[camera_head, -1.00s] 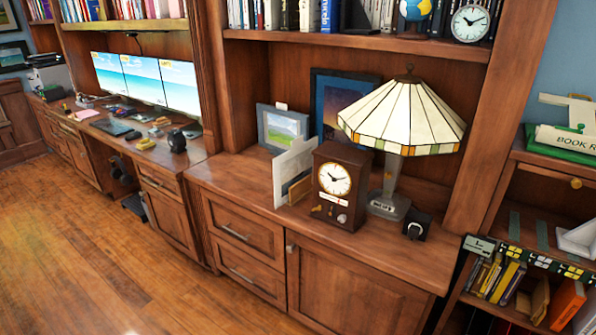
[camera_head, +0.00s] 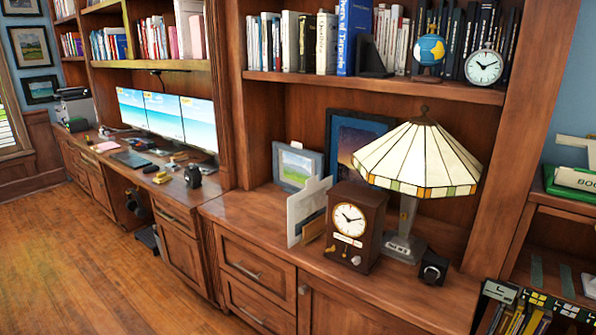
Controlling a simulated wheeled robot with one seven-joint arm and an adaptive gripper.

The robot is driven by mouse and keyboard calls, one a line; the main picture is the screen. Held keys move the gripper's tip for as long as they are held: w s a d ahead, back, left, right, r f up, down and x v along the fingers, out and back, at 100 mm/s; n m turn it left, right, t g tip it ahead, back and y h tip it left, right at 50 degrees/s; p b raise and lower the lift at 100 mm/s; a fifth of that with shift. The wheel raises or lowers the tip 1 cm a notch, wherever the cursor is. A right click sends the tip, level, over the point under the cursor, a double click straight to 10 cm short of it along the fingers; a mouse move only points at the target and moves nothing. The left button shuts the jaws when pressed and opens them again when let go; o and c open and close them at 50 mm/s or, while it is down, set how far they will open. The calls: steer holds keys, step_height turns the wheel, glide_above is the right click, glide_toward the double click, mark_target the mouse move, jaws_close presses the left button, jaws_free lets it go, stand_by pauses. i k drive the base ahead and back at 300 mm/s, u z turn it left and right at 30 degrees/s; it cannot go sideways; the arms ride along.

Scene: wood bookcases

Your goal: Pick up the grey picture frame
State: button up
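A grey picture frame (camera_head: 297,167) with a green landscape picture stands upright on the wooden cabinet top (camera_head: 240,208), leaning towards the back of the bookcase niche. White papers in a holder (camera_head: 307,210) stand in front of it and to the right, overlapping its lower right part. A larger dark blue frame (camera_head: 352,137) stands behind it to the right. My gripper is not in view.
A brown clock (camera_head: 351,224), a stained-glass lamp (camera_head: 420,165) and a small black object (camera_head: 433,269) stand to the right of the frame. The cabinet top left of the papers is clear. A bookshelf (camera_head: 400,87) hangs above. A desk with monitors (camera_head: 165,117) lies to the left, with open floor (camera_head: 90,270) in front.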

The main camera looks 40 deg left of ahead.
mark_target(292, 166)
steer(key=u, duration=1.45)
steer(key=k, duration=0.25)
steer(key=u, duration=0.95)
steer(key=k, duration=1.05)
steer(key=u, duration=0.7)
steer(key=i, duration=2.5)
steer(key=z, duration=0.6)
steer(key=i, duration=1.55)
steer(key=z, duration=0.7)
